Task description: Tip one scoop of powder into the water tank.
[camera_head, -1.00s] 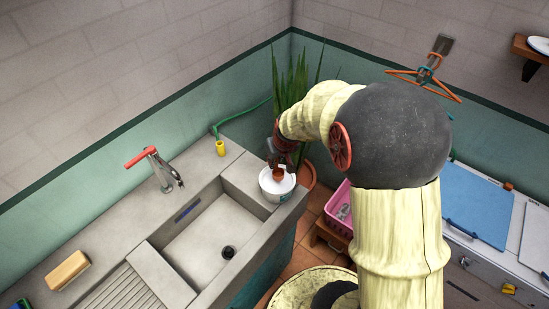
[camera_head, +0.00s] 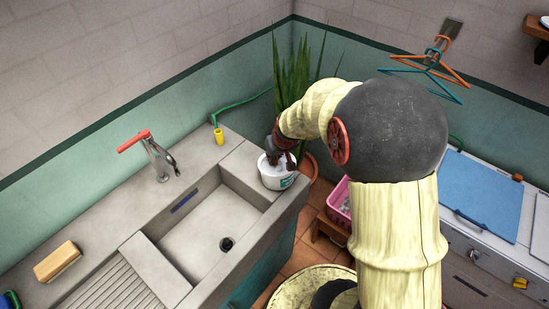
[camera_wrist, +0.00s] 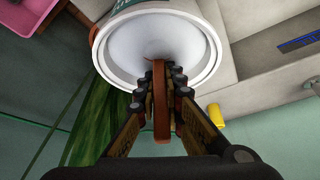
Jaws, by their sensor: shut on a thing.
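A white tub (camera_head: 277,181) stands on the counter at the sink's right end. In the wrist view the same tub (camera_wrist: 215,50) shows white powder (camera_wrist: 150,35) inside. My gripper (camera_head: 280,157) is over the tub, its fingertips at the rim. In the wrist view my gripper (camera_wrist: 161,80) is shut on the brown handle of a scoop (camera_wrist: 161,115). The handle's far end reaches to the powder, and the scoop's bowl is not seen, seemingly down in the powder. I cannot make out a water tank in these views.
The sink basin (camera_head: 207,235) and a red-handled tap (camera_head: 158,158) are left of the tub. A yellow fitting with a green hose (camera_head: 218,135) stands behind. A tall plant (camera_head: 290,80) is close behind my gripper. A pink basket (camera_head: 340,205) is low at right.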

